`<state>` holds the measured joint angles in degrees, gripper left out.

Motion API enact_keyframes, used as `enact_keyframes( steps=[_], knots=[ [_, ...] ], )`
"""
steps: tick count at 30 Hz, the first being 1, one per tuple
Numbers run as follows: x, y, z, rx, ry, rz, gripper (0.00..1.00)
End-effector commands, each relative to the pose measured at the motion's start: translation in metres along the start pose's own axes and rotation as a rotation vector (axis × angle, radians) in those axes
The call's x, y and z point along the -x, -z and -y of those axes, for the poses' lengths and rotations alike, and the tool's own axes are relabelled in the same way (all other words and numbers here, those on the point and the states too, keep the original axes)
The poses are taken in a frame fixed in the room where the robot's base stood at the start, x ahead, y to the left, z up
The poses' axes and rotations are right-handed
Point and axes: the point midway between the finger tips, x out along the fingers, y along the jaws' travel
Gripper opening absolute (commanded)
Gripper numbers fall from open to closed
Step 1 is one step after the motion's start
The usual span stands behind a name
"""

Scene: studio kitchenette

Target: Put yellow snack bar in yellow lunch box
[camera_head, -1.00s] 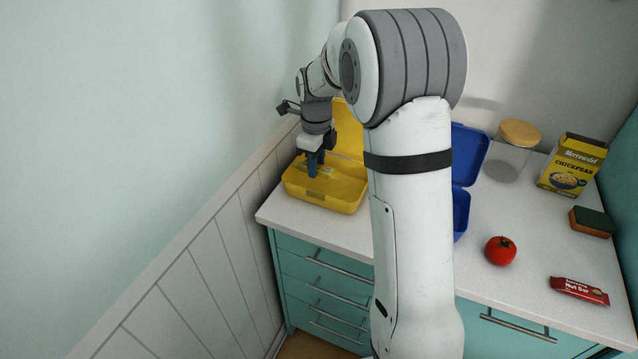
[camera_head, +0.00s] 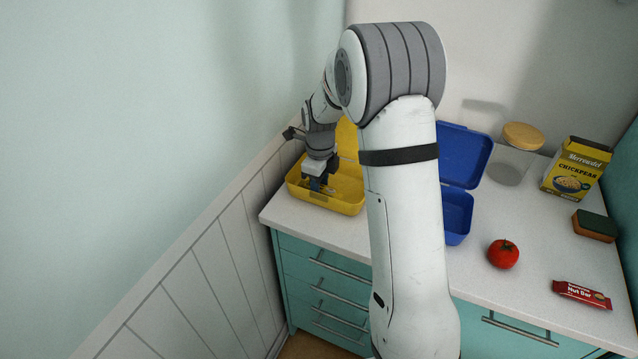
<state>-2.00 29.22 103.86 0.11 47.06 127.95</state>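The yellow lunch box (camera_head: 343,206) stands open at the left end of the counter, its lid raised at the back and partly hidden by my arm. My gripper (camera_head: 319,185) points down into the box's tray, with its fingertips low inside the walls. I cannot make out a yellow snack bar anywhere; one in the box or between the fingers could be lost against the yellow.
An open blue lunch box (camera_head: 457,212) stands right of my arm. Further right are a tomato (camera_head: 503,254), a red nut bar (camera_head: 582,294), a sponge (camera_head: 595,225), a chickpea box (camera_head: 576,169) and a lidded jar (camera_head: 514,158). A wall borders the left side.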

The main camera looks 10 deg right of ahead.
Motion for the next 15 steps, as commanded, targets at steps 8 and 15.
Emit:
enact_keyframes(
  steps=[8, 15],
  knots=[
    [0.003, 0.000, 0.000, 0.001, 0.000, 0.000, 0.39],
    [0.035, -0.001, 0.000, 0.001, 0.004, 0.003, 0.39]
  ],
)
